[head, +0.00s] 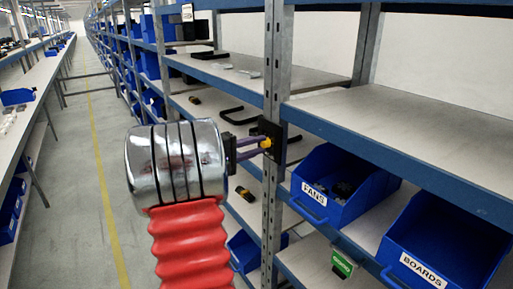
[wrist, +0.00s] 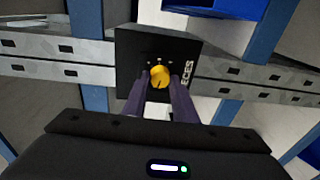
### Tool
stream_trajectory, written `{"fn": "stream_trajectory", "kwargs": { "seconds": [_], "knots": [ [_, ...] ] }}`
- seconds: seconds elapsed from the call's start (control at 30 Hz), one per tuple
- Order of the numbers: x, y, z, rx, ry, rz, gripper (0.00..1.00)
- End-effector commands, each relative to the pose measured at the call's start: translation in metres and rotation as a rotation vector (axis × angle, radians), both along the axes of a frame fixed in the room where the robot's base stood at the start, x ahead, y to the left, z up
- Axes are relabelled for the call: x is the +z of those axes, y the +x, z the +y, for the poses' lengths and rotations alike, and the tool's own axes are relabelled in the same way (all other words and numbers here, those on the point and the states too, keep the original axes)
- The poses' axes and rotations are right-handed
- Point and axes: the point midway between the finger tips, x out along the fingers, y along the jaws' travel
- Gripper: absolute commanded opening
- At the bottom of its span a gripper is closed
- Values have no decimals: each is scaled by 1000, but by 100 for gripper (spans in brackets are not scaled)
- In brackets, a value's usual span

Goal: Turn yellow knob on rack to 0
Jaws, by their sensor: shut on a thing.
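The yellow knob (head: 266,143) sits on a black plate (head: 276,130) fixed to the rack's upright. In the wrist view the yellow knob (wrist: 160,77) is between the two purple fingers of my gripper (wrist: 164,84), with a dark pointer line on its face. The black plate (wrist: 143,50) has small pale marks above the knob, too small to read, and white letters at its right edge. My gripper (head: 258,146) reaches the knob from the left in the head view and is shut on it.
The perforated metal upright (head: 277,60) carries blue-edged shelves. Blue bins labelled FANS (head: 330,180) and BOARDS (head: 440,245) stand right of the plate. The aisle floor (head: 105,165) at left is clear, with a yellow line.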

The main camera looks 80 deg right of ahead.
Motion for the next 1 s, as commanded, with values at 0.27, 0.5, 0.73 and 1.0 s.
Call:
{"fn": "stream_trajectory", "kwargs": {
  "seconds": [0.27, 0.5, 0.73, 1.0],
  "knots": [
    [-2, 2, -2, 5, 175, 195, 2],
    [-2, 2, -2, 5, 319, 359, 2],
    [-2, 3, -2, 5, 421, 476, 2],
    [-2, 3, -2, 6, 478, 541, 2]
  ]
}}
